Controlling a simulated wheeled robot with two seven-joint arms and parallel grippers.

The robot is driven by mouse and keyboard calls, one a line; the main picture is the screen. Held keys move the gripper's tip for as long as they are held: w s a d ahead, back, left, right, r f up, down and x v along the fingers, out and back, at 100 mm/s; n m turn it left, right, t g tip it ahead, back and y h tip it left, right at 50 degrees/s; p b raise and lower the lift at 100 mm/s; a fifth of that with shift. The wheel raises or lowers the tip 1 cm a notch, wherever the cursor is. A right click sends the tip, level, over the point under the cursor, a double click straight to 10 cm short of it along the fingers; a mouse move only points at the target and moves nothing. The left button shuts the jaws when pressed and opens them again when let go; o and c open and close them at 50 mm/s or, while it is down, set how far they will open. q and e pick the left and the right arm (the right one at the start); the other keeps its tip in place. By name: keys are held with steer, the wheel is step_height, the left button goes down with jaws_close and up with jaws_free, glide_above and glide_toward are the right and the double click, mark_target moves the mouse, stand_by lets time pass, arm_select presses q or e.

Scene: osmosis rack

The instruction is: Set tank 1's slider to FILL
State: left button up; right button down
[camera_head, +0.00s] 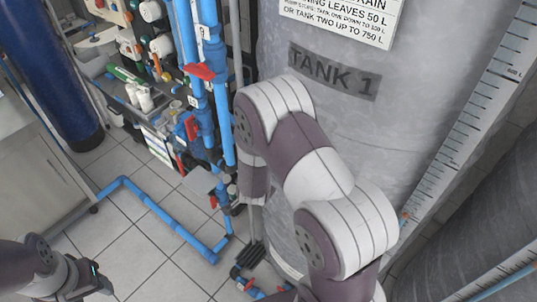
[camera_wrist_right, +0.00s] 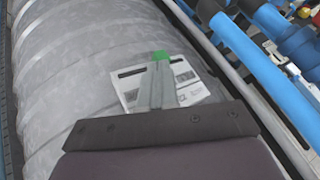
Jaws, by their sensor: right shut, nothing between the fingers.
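Tank 1 is a big grey cylinder with a "TANK 1" label (camera_head: 335,75) in the head view. It also fills the left of the right wrist view (camera_wrist_right: 70,70). There a white panel (camera_wrist_right: 132,96) with a dark slot and small print is on the tank. A green piece (camera_wrist_right: 160,56), perhaps the slider's knob, shows right at the tips of my right gripper (camera_wrist_right: 161,68). The gripper is shut with nothing held and covers the panel's middle; contact with the green piece cannot be told. My left gripper (camera_head: 90,284) is low at the left, partly cut off, away from the tank.
Blue pipes with red valve handles (camera_head: 200,71) stand left of the tank. A blue pipe (camera_head: 160,212) runs along the tiled floor. A crowded equipment rack (camera_head: 130,75) stands behind. A white level scale (camera_head: 470,110) runs up the tank's right side. Open floor lies at lower left.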

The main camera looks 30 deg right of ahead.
steer(key=s+d+r+m+p, duration=0.2)
steer(key=s+d+m+p, duration=0.1)
steer(key=s, duration=0.2)
arm_select(q)
step_height(320, 180, up, 8)
steer(key=p, duration=0.2)
steer(key=shift+f, duration=0.15)
arm_select(e)
steer(key=w+r+x, duration=0.1)
steer(key=w+x, duration=0.1)
steer(key=x, duration=1)
steer(key=shift+a+g+h, duration=0.3)
steer(key=shift+g+h, duration=0.1)
arm_select(q)
steer(key=shift+w, duration=0.1)
arm_select(e)
steer(key=shift+d, duration=0.1)
